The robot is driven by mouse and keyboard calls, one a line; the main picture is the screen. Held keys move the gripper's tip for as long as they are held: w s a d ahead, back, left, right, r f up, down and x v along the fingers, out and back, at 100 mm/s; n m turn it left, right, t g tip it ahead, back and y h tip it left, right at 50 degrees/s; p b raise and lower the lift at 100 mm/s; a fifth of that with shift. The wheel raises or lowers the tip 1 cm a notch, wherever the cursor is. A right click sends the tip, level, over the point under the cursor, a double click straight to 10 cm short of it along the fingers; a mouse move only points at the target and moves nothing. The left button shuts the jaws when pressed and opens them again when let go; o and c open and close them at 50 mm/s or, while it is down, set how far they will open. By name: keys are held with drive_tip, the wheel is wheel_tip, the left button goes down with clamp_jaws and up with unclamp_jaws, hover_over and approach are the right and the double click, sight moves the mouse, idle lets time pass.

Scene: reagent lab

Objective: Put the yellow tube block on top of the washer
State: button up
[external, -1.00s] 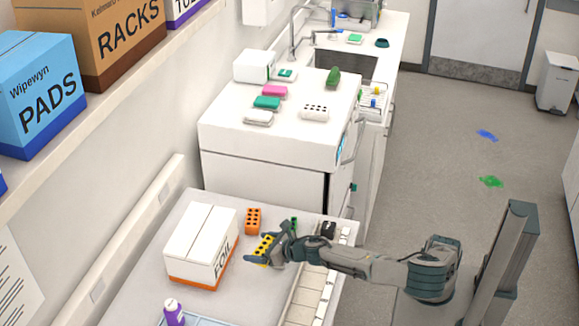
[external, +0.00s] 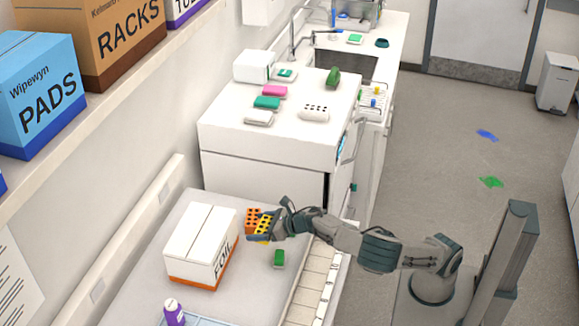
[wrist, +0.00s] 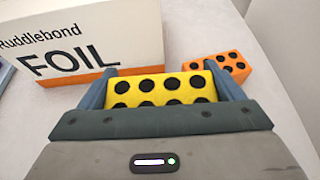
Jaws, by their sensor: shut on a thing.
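The yellow tube block (external: 263,227), with dark round holes, is held between the fingers of my gripper (external: 262,232). In the wrist view the yellow block (wrist: 160,89) sits between both fingers (wrist: 163,86), its hole face showing. The block appears raised above the bench, beside the orange block; the exact gap below it is hidden. The washer (external: 262,142) is the white box-shaped machine behind the bench, its top higher than the block. Its top holds several items, with bare white patches between and in front of them.
An orange tube block (external: 251,215) also shows in the wrist view (wrist: 218,68). The FOIL box (external: 201,240) stands left of my gripper. On the washer are a pink block (external: 275,91), a green one (external: 267,103) and a white rack (external: 314,113).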

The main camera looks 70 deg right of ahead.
sight(261, 222)
drive_tip(key=shift+w+d, duration=0.1)
drive_tip(key=shift+d, duration=0.4)
wheel_tip(261, 222, up, 13)
drive_tip(key=p, duration=1.4)
drive_tip(key=shift+m+h, duration=0.6)
drive_tip(key=shift+h, duration=0.1)
drive_tip(key=s+f+b, duration=0.3)
drive_tip(key=s+f, duration=0.1)
drive_tip(key=shift+a, duration=0.3)
drive_tip(key=s+f, duration=0.1)
drive_tip(key=s+f+m+h+b, duration=0.1)
drive_tip(key=s, duration=0.1)
drive_tip(key=s+f+m+h+b, duration=0.1)
drive_tip(key=s, duration=0.1)
drive_tip(key=shift+s+d+g, duration=0.1)
drive_tip(key=shift+d+g, duration=0.2)
